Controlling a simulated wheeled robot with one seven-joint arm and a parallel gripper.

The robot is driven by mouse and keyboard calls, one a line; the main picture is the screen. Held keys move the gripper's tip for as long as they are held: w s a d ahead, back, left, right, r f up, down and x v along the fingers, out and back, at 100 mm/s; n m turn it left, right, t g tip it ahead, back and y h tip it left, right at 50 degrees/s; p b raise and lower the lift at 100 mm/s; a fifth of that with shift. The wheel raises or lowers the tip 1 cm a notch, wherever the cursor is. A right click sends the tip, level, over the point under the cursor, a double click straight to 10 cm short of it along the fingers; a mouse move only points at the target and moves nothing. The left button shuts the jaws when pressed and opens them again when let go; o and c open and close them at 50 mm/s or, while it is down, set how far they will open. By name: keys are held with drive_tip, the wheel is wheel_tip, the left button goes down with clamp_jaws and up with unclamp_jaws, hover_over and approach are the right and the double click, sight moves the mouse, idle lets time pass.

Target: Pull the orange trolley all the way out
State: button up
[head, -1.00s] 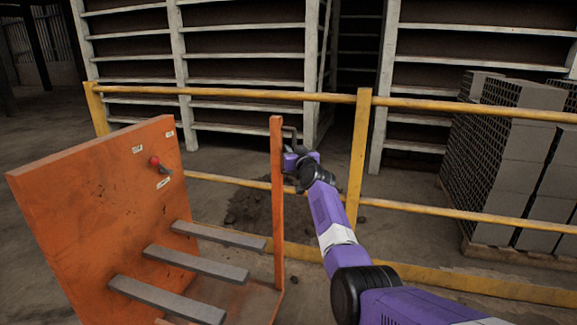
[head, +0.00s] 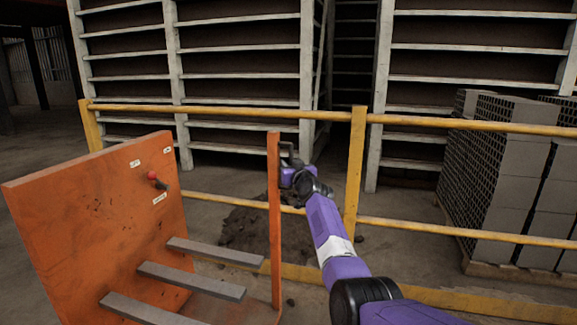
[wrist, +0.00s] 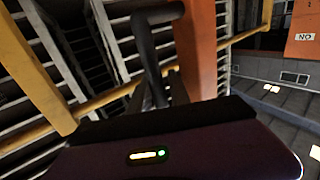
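The orange trolley stands at the left in the head view. It has a tall orange panel (head: 100,215) with a red knob, grey bars (head: 190,280) across its side, and an upright orange post (head: 274,220). A dark bent handle (head: 287,150) is fixed near the top of the post. My gripper (head: 288,172) is at this handle, just right of the post. In the wrist view the handle (wrist: 148,45) runs down to the gripper's dark front edge, beside the orange post (wrist: 196,50).
A yellow rail fence (head: 357,180) runs across behind the trolley. Beyond it are tall metal racks (head: 240,60) and a dirt pile (head: 245,230). Stacked grey hollow bricks (head: 500,180) stand on a pallet at the right. Bare floor shows at the far left.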

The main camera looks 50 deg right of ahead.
drive_tip(key=shift+a, duration=0.1)
drive_tip(key=p+v, duration=0.2)
drive_tip(key=v, duration=0.5)
drive_tip(key=shift+s+p, duration=0.3)
drive_tip(key=shift+p, duration=0.1)
drive_tip(key=shift+a, duration=0.15)
idle(0.3)
wheel_tip(320, 180, up, 5)
drive_tip(key=s+m+h, duration=0.1)
drive_tip(key=s+h, duration=0.1)
drive_tip(key=s+a+f+n+t+y, duration=0.1)
drive_tip(key=s+a+f, duration=0.45)
drive_tip(key=a, duration=0.55)
drive_tip(key=s+a+f+n+t+y, duration=0.1)
drive_tip(key=s+a+f+t+y, duration=0.1)
drive_tip(key=s+a+f, duration=0.65)
drive_tip(key=s+a+f+n+t+y, duration=0.15)
drive_tip(key=s+a, duration=0.35)
drive_tip(key=a, duration=0.9)
drive_tip(key=s+a+f+n+g+y, duration=0.2)
drive_tip(key=s+a+y, duration=0.2)
drive_tip(key=s+a, duration=0.75)
drive_tip(key=s+a+f+n+g+y, duration=0.3)
drive_tip(key=s+a, duration=0.5)
drive_tip(key=s, duration=0.6)
wheel_tip(320, 180, up, 18)
drive_tip(key=y+p, duration=0.1)
drive_tip(key=p, duration=1.6)
drive_tip(key=shift+a+f+t, duration=0.25)
drive_tip(key=shift+a+t, duration=0.1)
